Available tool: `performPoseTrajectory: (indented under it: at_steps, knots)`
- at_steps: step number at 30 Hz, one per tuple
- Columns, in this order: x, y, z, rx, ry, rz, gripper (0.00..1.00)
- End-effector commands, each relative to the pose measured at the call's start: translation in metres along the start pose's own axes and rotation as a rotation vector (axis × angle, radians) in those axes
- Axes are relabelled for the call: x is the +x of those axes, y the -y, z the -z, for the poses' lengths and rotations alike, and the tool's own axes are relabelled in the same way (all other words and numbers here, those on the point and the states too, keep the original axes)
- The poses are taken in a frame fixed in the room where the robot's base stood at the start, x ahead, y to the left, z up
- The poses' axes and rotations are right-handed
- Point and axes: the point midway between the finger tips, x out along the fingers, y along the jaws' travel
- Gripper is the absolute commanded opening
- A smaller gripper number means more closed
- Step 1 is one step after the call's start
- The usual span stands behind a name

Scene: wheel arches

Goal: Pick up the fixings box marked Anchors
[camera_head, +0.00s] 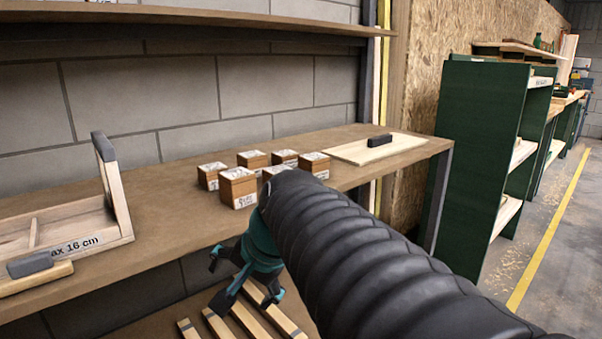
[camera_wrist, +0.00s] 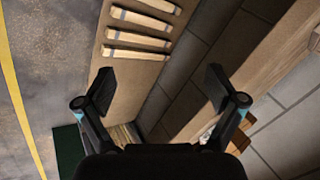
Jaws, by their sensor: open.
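Several small brown fixings boxes (camera_head: 238,189) with white labels stand grouped on the upper wooden shelf in the head view. Their lettering is too small to read, so I cannot tell which is marked Anchors. One box (camera_head: 273,172) is mostly hidden behind my arm. My gripper (camera_head: 243,281) is open and empty, pointing down in front of the shelf edge and below the boxes. In the wrist view my gripper (camera_wrist: 160,88) has its fingers spread with nothing between them.
Wooden strips (camera_wrist: 139,40) lie on the lower shelf beneath my gripper. A green rack (camera_head: 480,150) stands further right.

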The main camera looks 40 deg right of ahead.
Motion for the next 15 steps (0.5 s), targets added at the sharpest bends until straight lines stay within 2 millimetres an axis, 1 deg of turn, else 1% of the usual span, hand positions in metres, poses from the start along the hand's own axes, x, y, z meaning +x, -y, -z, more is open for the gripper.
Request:
performPoseTrajectory:
  at_steps: [1,2,3,4,5,6,8,9,11,12,14,15]
  knots:
    - [0.002,0.006,0.025,0.171,-0.004,0.028,0.94]
    - [0.0,0.011,0.039,0.276,-0.002,0.051,0.94]
    - [-0.003,0.017,0.059,0.416,-0.001,0.082,0.94]
    - [-0.005,0.02,0.075,0.52,0.002,0.107,0.94]
    - [-0.008,0.023,0.09,0.622,0.006,0.134,0.94]
    - [-0.012,0.026,0.112,0.756,0.013,0.17,0.94]
    - [-0.02,0.027,0.146,0.955,0.026,0.23,0.94]
    - [-0.026,0.026,0.17,1.083,0.038,0.273,0.94]
    - [-0.035,0.022,0.204,1.269,0.061,0.339,0.94]
    - [-0.043,0.018,0.227,1.382,0.079,0.385,0.94]
    - [-0.055,0.011,0.257,1.537,0.11,0.452,0.94]
    - [-0.063,0.004,0.275,1.627,0.131,0.494,0.94]
